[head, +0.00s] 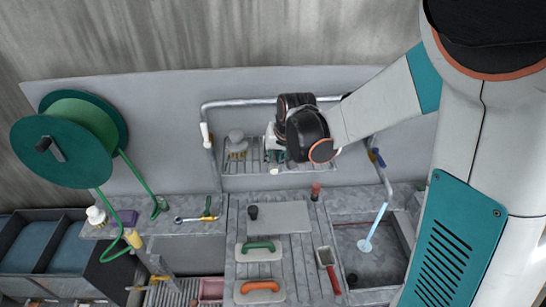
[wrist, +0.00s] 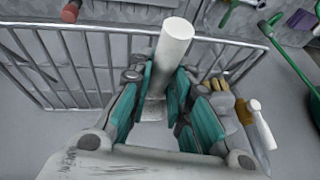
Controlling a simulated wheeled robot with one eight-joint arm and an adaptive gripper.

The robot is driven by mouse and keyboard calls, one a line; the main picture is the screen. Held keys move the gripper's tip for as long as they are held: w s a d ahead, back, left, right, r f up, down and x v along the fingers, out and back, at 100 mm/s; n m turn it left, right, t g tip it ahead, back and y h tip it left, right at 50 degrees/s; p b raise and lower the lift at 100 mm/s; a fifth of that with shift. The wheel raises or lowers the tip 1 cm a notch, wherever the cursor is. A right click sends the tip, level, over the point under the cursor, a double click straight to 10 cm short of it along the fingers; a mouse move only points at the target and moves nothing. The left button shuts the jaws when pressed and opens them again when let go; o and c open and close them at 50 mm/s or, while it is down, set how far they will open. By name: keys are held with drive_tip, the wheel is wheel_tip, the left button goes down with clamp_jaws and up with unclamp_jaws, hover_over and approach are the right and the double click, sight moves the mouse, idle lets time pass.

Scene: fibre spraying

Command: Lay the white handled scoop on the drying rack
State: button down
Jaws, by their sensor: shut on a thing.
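The white handled scoop shows in the wrist view as a thick white handle (wrist: 174,44) between the teal pads of my gripper (wrist: 160,85). My gripper is shut on it, and the handle's end points away from the palm. The scoop's other end is hidden by the fingers. In the head view my gripper (head: 273,153) is over the drying rack (head: 246,183), a barred wire shelf on the back wall, with a small white end (head: 274,171) below it. The rack's bars (wrist: 72,62) also show in the wrist view. I cannot tell whether the scoop touches the rack.
A grey brush with tan bristles (head: 236,146) occupies the rack's left part, close beside my gripper. A metal pipe (head: 240,102) frames the rack. A green hose reel (head: 70,140) stands left.

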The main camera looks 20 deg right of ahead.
drive_tip(key=shift+f, duration=0.35)
drive_tip(key=shift+f, duration=0.1)
drive_tip(key=c, duration=1.5)
unclamp_jaws()
